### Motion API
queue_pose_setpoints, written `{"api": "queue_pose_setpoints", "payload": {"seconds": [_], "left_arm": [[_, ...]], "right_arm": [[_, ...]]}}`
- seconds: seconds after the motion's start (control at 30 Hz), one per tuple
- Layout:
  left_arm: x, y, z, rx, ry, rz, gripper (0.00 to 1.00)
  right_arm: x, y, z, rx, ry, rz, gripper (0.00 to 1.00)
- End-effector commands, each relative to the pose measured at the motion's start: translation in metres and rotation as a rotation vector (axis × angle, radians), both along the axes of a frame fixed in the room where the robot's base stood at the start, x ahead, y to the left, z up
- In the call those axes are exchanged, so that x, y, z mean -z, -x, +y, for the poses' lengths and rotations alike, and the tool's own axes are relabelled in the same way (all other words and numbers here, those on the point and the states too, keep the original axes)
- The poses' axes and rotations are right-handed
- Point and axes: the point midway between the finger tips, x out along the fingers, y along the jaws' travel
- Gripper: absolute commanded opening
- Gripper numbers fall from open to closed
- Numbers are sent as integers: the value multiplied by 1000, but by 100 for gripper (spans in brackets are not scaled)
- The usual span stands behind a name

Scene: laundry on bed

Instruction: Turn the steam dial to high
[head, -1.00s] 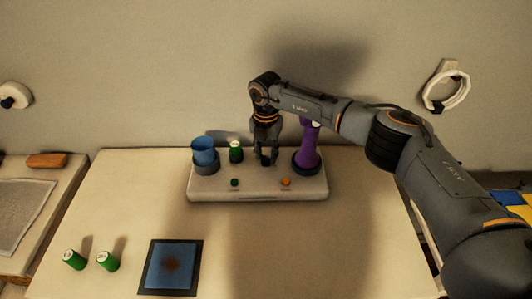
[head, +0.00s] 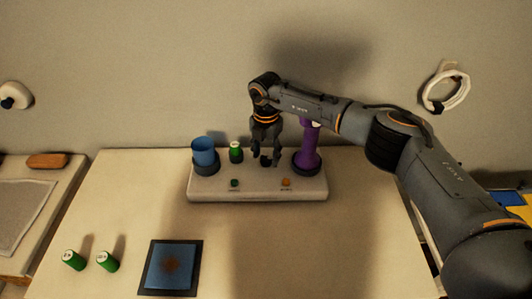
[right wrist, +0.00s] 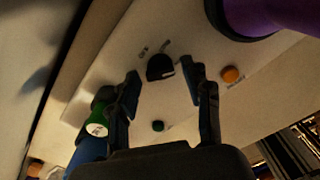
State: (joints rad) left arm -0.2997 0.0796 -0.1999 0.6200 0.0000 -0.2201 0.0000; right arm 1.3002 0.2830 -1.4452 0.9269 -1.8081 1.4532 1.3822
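The steam dial is a dark round knob on the pale base unit, showing between my fingers in the head view (head: 265,160). In the right wrist view the dial (right wrist: 160,67) has a small pale mark at its right side and tiny markings beside it that I cannot read. My right gripper (head: 265,155) points down over the dial with fingers spread. In the right wrist view, the right gripper (right wrist: 161,75) has one fingertip on each side of the dial, with gaps between; it holds nothing. My left gripper is not in view.
The base unit (head: 225,192) also carries a blue cup (head: 204,152), a green can (head: 236,152), a purple upright tool (head: 307,150), a green button (head: 235,183) and an orange button (head: 286,183). Two green cans stand front left near a stained blue cloth (head: 173,268). The table's front right is clear.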

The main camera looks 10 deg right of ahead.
Motion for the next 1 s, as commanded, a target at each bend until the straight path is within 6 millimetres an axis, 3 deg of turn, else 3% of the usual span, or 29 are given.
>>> {"api": "queue_pose_setpoints", "payload": {"seconds": [0.37, 0.8, 1.0], "left_arm": [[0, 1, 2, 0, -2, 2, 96], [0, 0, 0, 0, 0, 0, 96], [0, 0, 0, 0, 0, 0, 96]], "right_arm": [[-5, 0, 0, -2, -1, -1, 55], [-89, -1, 0, -1, -1, -4, 55], [-114, 0, 0, -1, 0, -1, 55]]}}
